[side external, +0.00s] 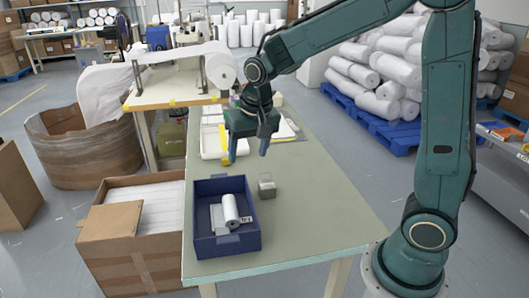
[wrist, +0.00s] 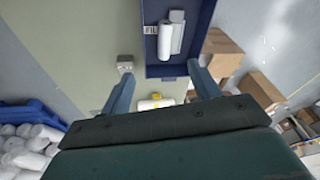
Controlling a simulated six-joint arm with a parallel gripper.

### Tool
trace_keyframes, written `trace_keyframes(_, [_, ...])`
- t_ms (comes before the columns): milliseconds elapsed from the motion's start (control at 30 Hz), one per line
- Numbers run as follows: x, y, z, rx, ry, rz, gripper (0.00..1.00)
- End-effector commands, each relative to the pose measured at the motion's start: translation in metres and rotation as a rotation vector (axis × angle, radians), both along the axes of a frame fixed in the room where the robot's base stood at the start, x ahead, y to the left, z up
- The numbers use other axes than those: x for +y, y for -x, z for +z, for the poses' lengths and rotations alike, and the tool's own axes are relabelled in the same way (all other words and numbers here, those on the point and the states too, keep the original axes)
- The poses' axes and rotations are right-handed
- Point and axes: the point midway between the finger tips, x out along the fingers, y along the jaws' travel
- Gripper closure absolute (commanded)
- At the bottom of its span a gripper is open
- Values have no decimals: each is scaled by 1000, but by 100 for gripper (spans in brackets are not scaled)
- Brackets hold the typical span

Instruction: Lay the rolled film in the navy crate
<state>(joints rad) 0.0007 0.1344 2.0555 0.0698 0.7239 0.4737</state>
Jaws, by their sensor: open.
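The navy crate (side external: 247,243) stands on the near end of the green table, and its open inside faces up. The rolled film (side external: 231,212), a white roll, lies on its side in the crate, with a flat white piece beside it. In the wrist view the roll (wrist: 165,39) lies inside the crate (wrist: 205,22), clear of my fingers. My gripper (side external: 249,152) is above the table, behind the crate in the side view, with its fingers spread and nothing between them. In the wrist view my gripper (wrist: 161,76) points down, short of the crate.
A small grey block (side external: 266,186) sits right of the crate. A carton of white goods (side external: 150,207) stands at the table's left. The table's right side is clear.

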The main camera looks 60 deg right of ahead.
Motion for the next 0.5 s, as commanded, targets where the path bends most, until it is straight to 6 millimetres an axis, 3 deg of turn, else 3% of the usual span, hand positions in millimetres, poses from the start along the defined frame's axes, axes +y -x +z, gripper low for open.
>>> trace_keyframes(200, [3, 44, 38, -55, 15, 105, 38])
trace_keyframes(500, [8, 108, 70, -126, 46, 251, 38])
